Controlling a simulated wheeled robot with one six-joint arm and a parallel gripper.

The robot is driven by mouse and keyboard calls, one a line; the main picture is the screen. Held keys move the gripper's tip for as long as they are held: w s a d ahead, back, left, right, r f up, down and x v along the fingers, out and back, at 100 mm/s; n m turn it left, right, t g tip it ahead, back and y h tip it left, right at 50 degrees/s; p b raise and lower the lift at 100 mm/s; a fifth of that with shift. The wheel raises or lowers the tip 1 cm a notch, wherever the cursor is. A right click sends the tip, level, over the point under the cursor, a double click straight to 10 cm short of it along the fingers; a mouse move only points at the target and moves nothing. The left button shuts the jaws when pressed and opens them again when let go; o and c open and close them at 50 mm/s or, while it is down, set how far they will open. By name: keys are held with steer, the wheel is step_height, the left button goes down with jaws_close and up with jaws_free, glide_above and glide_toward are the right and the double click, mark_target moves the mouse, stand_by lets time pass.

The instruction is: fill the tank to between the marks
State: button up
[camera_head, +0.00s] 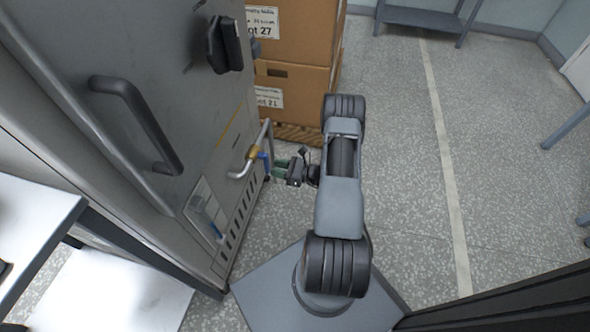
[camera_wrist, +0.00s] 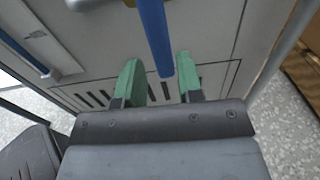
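A tall grey metal cabinet (camera_head: 190,110) stands at the left, with a metal pipe (camera_head: 240,172) and brass valve body low on its side. A blue lever (camera_head: 264,157) hangs from the valve; it also shows in the wrist view (camera_wrist: 155,35). A pale gauge panel (camera_head: 205,212) with a blue column is lower on the cabinet; it shows at the left of the wrist view (camera_wrist: 35,35). The marks and level are too small to read. My gripper (camera_head: 277,168) is open, its green fingers (camera_wrist: 160,78) on either side of the lever's lower end, with visible gaps.
Stacked cardboard boxes (camera_head: 298,85) stand on a pallet behind the valve. A grey table (camera_head: 35,220) is at the left front. Vent slots (camera_head: 238,232) lie below the valve. The speckled floor to the right is mostly clear, with a shelf frame (camera_head: 420,18) at the back.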

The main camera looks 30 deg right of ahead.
steer(key=p+v, duration=0.1)
steer(key=v, duration=0.6)
steer(key=shift+s+d, duration=0.15)
steer(key=shift+s, duration=0.1)
steer(key=a+r+n+g+p, duration=0.4)
steer(key=r+n+p, duration=0.1)
steer(key=r, duration=0.5)
steer(key=s+a+r+n+g+p, duration=0.1)
steer(key=a+r+n+g+p, duration=0.35)
steer(key=r, duration=0.55)
steer(key=a+r+n+g+p, duration=0.3)
steer(key=r+n+g+p, duration=0.15)
steer(key=r, duration=0.55)
steer(key=s+a+r+n+t+h+p, duration=0.1)
steer(key=s+r+n+h+p, duration=0.2)
steer(key=r, duration=0.7)
steer(key=s+a+r+n+t+h+p, duration=0.1)
steer(key=s+a+r+n+h+p, duration=0.1)
steer(key=r+n+h+p, duration=0.3)
steer(key=s+a+r+n+t+h+p, duration=0.1)
steer(key=s+r+n+h+p, duration=0.3)
steer(key=r+p, duration=0.5)
steer(key=shift+a+r+n, duration=0.65)
steer(key=shift+r+n, duration=0.25)
steer(key=shift+r, duration=2.5)
steer(key=shift+s, duration=0.15)
